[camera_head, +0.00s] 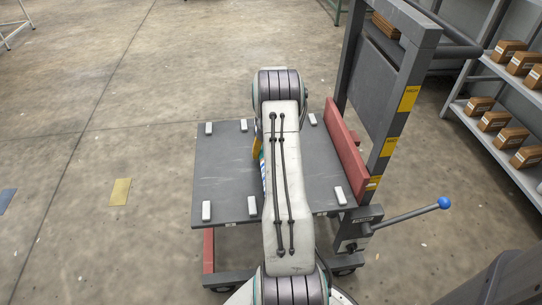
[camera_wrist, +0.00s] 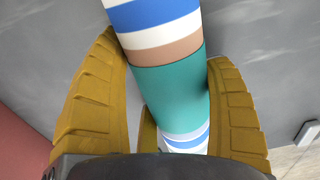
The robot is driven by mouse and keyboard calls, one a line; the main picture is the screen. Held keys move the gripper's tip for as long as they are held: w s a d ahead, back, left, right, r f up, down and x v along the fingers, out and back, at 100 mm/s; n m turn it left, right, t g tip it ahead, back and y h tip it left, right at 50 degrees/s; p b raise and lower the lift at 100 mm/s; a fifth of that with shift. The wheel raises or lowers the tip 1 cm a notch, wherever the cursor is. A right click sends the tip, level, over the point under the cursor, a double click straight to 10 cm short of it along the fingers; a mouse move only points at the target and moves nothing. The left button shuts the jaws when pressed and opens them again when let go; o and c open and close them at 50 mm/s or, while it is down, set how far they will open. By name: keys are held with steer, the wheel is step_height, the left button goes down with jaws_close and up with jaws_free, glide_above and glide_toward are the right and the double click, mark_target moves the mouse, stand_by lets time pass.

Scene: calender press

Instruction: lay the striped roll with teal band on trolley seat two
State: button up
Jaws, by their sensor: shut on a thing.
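The striped roll with the teal band (camera_wrist: 170,92) fills the middle of the wrist view, with white, blue and tan stripes beside the teal. My gripper (camera_wrist: 165,105) is shut on it, a yellow ribbed finger on each side of the teal band. In the head view only a sliver of the roll (camera_head: 263,174) shows left of my arm, over the grey trolley top (camera_head: 222,165). The trolley top carries several white blocks, including one at its front left (camera_head: 206,210). My arm hides the middle of the trolley. I cannot tell whether the roll touches the top.
A grey upright frame with a red bar (camera_head: 344,150) stands along the trolley's right side. A lever with a blue knob (camera_head: 444,202) sticks out at front right. Shelves with brown boxes (camera_head: 503,51) stand at far right. The floor on the left is mostly open.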

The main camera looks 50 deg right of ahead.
steer(key=o, duration=1.2)
steer(key=shift+o, duration=0.2)
